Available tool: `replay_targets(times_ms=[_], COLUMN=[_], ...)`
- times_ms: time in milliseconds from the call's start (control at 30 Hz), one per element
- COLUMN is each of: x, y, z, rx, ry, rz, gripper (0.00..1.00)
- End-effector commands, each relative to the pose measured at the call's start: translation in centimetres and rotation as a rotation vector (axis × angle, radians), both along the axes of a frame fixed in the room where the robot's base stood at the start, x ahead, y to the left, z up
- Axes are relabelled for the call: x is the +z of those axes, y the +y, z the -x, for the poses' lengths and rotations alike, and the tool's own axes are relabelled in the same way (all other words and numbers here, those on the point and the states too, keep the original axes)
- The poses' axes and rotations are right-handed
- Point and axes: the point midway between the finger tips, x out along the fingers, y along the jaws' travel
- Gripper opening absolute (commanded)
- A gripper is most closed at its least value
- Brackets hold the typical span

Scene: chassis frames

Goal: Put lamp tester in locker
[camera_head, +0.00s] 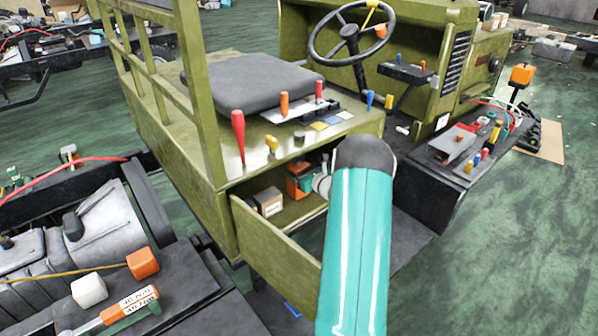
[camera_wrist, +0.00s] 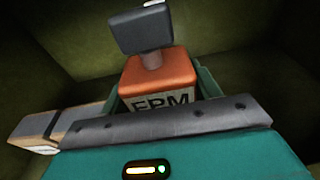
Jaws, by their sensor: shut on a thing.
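My gripper (camera_wrist: 160,92) is shut on an orange block with a dark grey head, which I take as the lamp tester (camera_wrist: 158,72). Teal fingers show on both sides of it. Its dark lettering is partly hidden by the gripper's body. In the head view the orange tester (camera_head: 303,182) and my gripper (camera_head: 298,190) are inside the olive locker under the seat. My teal arm hides the right part of the opening. Whether the tester touches the locker floor cannot be told.
A cardboard box (camera_head: 268,201) lies in the locker left of the tester; it also shows in the wrist view (camera_wrist: 40,128). The seat (camera_head: 250,82) and several coloured tools stand on top of the locker. A steering wheel (camera_head: 350,32) rises behind.

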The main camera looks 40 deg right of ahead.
Motion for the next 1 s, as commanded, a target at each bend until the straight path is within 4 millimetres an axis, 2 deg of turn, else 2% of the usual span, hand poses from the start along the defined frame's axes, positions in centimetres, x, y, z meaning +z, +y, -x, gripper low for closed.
replay_targets(times_ms=[133, 167, 233, 267, 600, 667, 767, 1000], x=[-0.2, -0.3, -0.2, -0.3, 0.1, 0.1, 0.4, 1.1], y=[0.0, 0.0, 0.0, 0.0, 0.0, 0.0, 0.1, 0.6], z=[0.0, 0.0, 0.1, 0.1, 0.1, 0.7, 2.2, 7.3], rx=[0.0, 0.0, 0.0, 0.0, 0.0, -0.002, -0.003, -0.004], ry=[-0.001, 0.0, 0.0, 0.0, 0.0, 0.001, 0.0, 0.001], rz=[0.0, 0.0, 0.0, 0.0, 0.001, -0.001, -0.001, 0.0], gripper=[0.3, 0.68, 0.81, 0.83, 0.83, 0.83, 0.83, 0.83])
